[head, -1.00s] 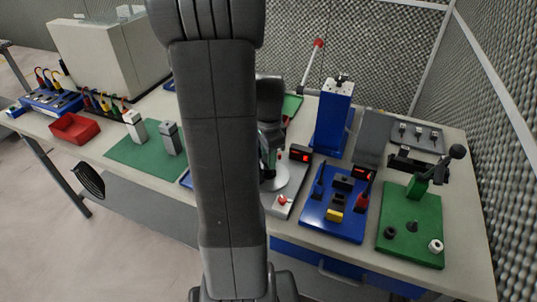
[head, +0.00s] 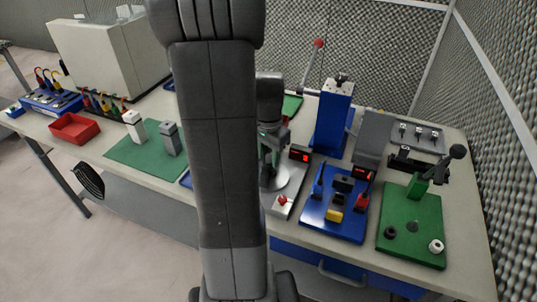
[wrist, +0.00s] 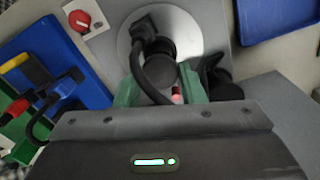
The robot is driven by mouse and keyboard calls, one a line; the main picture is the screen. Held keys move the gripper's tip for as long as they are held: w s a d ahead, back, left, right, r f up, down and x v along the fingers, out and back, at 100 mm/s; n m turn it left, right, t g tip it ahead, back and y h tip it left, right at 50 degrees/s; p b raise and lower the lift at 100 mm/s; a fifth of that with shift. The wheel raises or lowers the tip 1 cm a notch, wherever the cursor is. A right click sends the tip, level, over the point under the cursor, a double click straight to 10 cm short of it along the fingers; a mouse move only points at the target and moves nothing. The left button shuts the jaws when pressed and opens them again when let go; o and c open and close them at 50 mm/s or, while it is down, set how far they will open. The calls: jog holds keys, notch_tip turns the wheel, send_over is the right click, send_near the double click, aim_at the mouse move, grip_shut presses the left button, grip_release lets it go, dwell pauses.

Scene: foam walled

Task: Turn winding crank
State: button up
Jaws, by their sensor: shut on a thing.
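The winding crank is a black arm and knob on a pale round disc (wrist: 190,38), which also shows in the head view (head: 290,178) on a grey base. In the wrist view, my gripper (wrist: 160,82) has its green fingers on either side of the black crank knob (wrist: 162,50) and is shut on it. In the head view, my gripper (head: 270,136) is above the disc, partly hidden by my own arm. The crank is mostly hidden there. A red knob (head: 282,201) sits on the front of the grey base.
A blue board (head: 320,226) with switches lies right of the disc. A green board (head: 425,225) with a black-knobbed lever is further right. A tall blue stand (head: 331,125) rises behind. A green mat (head: 135,158) with two upright blocks lies left.

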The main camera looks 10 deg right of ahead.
jog(key=shift+n, duration=19.9)
jog(key=shift+n, duration=0.6)
